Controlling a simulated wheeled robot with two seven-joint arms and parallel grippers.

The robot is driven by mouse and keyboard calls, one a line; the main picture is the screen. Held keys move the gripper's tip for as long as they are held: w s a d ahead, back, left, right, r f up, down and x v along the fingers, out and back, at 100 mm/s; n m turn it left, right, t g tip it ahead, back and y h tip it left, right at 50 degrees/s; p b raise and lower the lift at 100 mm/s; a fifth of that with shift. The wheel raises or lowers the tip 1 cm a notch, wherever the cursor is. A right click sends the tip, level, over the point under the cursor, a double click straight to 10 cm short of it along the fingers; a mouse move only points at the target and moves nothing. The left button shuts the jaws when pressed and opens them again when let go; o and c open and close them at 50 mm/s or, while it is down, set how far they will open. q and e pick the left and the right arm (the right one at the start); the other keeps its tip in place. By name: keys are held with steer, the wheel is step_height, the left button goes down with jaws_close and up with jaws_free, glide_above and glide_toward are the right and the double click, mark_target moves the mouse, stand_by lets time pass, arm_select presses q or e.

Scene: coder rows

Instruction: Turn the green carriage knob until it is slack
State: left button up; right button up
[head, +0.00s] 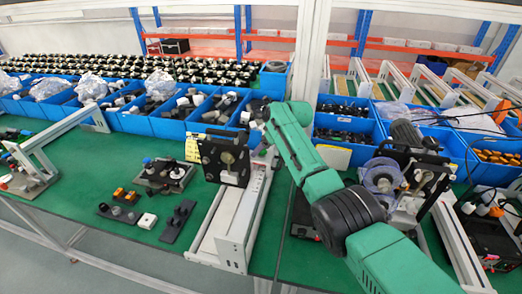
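My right arm comes in from the lower right, and its wrist end is beside a black upright plate fixture (225,160) with a round metal part on its face. The fixture stands on a pale metal rail (228,220). My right gripper (262,146) is small and partly hidden near the fixture's right side; I cannot tell whether its fingers are open or touching anything. I cannot make out a green carriage knob; it may be hidden behind the fixture or my arm. My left gripper is not in view.
Blue bins (180,127) line the back. A machine with a clear spool (382,176) stands right, close to my arm.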

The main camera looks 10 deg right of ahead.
steer(key=shift+a+r+m+p, duration=0.15)
steer(key=shift+r+m+p, duration=0.25)
steer(key=shift+p, duration=0.4)
steer(key=shift+s+f+m+t+h, duration=0.1)
steer(key=shift+f+m+t+h, duration=0.1)
steer(key=shift+m+t+h, duration=0.45)
steer(key=shift+a+f+m+h, duration=0.15)
steer(key=shift+m+h, duration=0.2)
steer(key=shift+m, duration=0.7)
steer(key=shift+m+h, duration=0.6)
steer(key=shift+m, duration=0.2)
steer(key=m+h+b, duration=0.1)
steer(key=m+b, duration=0.2)
steer(key=shift+a+f+t+h, duration=0.1)
steer(key=shift+f+t+h, duration=0.2)
steer(key=shift+h, duration=0.1)
steer(key=shift+r+m+b, duration=0.2)
steer(key=shift+m+b, duration=0.2)
steer(key=shift+s+r+h, duration=0.1)
steer(key=shift+h, duration=0.2)
arm_select(q)
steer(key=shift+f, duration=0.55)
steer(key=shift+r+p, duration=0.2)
steer(key=shift+p, duration=0.1)
arm_select(e)
steer(key=shift+r, duration=0.1)
